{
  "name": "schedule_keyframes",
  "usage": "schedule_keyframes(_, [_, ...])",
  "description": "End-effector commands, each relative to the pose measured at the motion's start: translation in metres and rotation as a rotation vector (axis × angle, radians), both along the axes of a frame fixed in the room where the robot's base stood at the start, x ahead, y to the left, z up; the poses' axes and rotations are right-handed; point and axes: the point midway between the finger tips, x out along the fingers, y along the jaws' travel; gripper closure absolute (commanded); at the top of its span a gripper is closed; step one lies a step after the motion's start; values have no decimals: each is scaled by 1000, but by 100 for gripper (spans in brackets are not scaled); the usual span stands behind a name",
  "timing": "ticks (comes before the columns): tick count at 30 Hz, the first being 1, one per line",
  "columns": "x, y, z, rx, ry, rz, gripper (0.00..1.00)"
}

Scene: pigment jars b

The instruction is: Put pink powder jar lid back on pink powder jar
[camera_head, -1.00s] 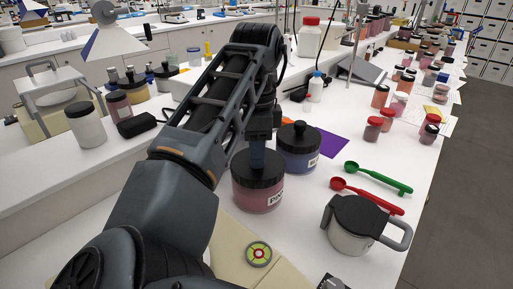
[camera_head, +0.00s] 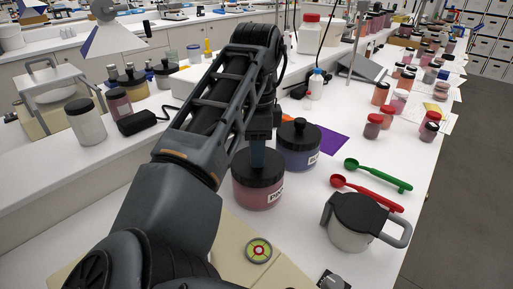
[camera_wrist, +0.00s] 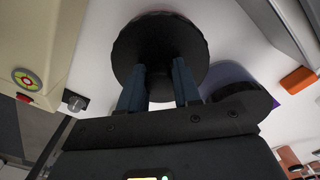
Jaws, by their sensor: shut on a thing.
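The pink powder jar (camera_head: 258,193) stands on the white bench with its label facing right. Its black lid (camera_head: 271,170) sits on top of the jar's mouth and looks level. My gripper (camera_head: 257,158) points down over the lid and is shut on the lid's knob. In the wrist view the round black lid (camera_wrist: 160,45) shows between and beyond the two blue fingers of my gripper (camera_wrist: 160,88). The fingers hide the knob, and the seam between lid and jar is too small to judge.
A blue powder jar (camera_head: 299,152) with a black knobbed lid stands close behind to the right. A green scoop (camera_head: 380,177), a red scoop (camera_head: 365,192) and a lidded metal pitcher (camera_head: 352,222) lie to the right. A beige box with a red button (camera_head: 259,250) is in front.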

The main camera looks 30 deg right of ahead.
Motion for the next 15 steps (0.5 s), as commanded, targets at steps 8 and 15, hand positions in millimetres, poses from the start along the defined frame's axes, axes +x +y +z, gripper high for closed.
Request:
schedule_keyframes(8, [0,0,0,0,0,0,49])
schedule_keyframes(15, [0,0,0,0,0,0,38])
